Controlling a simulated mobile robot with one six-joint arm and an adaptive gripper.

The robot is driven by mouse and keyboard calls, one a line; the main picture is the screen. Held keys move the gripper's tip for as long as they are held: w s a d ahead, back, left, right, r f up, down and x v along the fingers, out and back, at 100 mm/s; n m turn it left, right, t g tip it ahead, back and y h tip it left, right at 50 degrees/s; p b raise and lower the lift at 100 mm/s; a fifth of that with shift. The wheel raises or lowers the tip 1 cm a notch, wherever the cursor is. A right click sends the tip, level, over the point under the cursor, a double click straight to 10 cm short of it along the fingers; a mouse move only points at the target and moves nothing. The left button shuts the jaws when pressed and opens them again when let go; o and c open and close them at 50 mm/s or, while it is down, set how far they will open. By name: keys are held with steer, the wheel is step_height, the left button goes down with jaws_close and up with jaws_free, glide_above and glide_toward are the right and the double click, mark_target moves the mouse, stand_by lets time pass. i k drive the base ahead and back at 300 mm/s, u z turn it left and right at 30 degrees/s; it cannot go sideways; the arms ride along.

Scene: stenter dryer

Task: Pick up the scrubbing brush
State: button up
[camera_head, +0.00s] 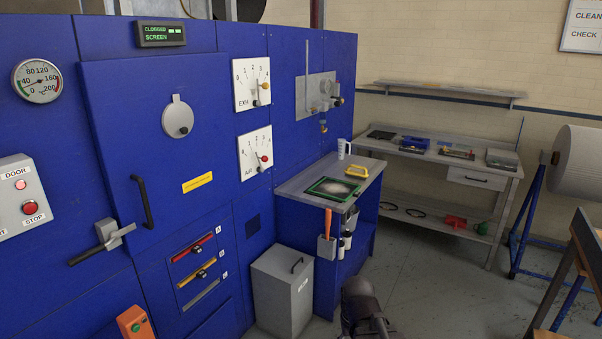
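A small yellow object with a raised handle (357,171), which looks like the scrubbing brush, lies on the grey top of the low blue side bench (302,187), near its back right corner. My dark gripper (378,328) shows only in part at the bottom edge, right of centre. It is well below and in front of the bench, apart from the yellow object. Its fingertips are not clear, so I cannot tell whether it is open or shut.
A green-edged screen (333,188) and a white mug (343,148) share the bench top. An orange-handled tool (328,222) stands in a holder at its front. A grey bin (282,290) stands left of it. Floor to the right is clear before the grey workbench (440,156).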

mark_target(352, 172)
steer(key=z, duration=0.25)
steer(key=i, duration=3.25)
steer(key=z, duration=0.15)
